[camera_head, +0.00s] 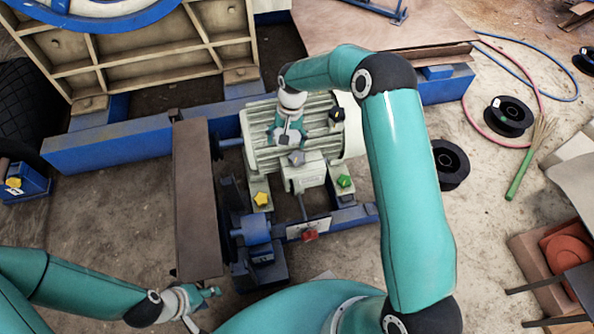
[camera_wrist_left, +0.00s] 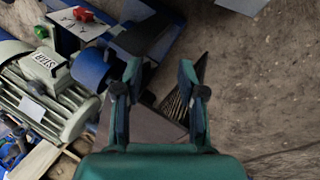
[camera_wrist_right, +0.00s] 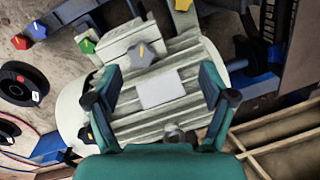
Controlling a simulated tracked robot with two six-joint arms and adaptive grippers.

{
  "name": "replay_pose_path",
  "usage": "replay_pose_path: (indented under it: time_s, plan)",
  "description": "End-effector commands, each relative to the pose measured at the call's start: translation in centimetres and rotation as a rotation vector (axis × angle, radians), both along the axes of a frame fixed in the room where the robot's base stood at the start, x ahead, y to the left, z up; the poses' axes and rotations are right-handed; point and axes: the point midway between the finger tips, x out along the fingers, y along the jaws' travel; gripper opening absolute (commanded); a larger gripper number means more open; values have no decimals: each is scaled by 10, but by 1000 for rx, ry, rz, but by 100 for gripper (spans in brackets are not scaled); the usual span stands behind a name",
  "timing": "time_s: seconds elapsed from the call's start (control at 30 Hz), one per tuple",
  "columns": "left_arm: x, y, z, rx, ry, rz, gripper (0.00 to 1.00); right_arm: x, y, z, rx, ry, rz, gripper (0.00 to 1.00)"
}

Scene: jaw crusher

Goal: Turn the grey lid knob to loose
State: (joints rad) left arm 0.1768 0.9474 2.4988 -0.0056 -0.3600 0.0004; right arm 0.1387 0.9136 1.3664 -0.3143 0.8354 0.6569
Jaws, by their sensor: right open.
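The grey lid knob (camera_head: 296,157) is star-shaped and sits on the small box on the pale ribbed motor (camera_head: 258,150). In the right wrist view the grey knob (camera_wrist_right: 146,54) shows just beyond the fingertips, between their lines and apart from both. My right gripper (camera_head: 291,140) hangs over the motor, close to the knob; its fingers (camera_wrist_right: 160,82) are spread and empty. My left gripper (camera_head: 205,305) is low at the left, away from the motor. In the left wrist view its fingers (camera_wrist_left: 160,78) are apart with nothing between them.
A brown plate (camera_head: 195,200) stands left of the motor. A blue beam (camera_head: 130,145) runs behind. Cable spools (camera_head: 509,115) lie on the floor at right.

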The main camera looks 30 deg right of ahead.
Motion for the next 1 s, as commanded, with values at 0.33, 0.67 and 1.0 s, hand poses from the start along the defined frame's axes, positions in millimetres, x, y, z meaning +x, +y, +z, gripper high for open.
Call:
replay_pose_path:
  time_s: [0.33, 0.67, 1.0]
  plan:
    - [0, 0, -55, 0, -1, 0, 40, 30, -49, 10, -111, 27, -183, 82]
    - [0, 0, -66, 0, -1, 0, 40, 29, -50, -33, -113, 31, -187, 82]
    - [0, 0, -85, 0, -1, 0, 40, 29, -49, -107, -111, 32, -185, 82]
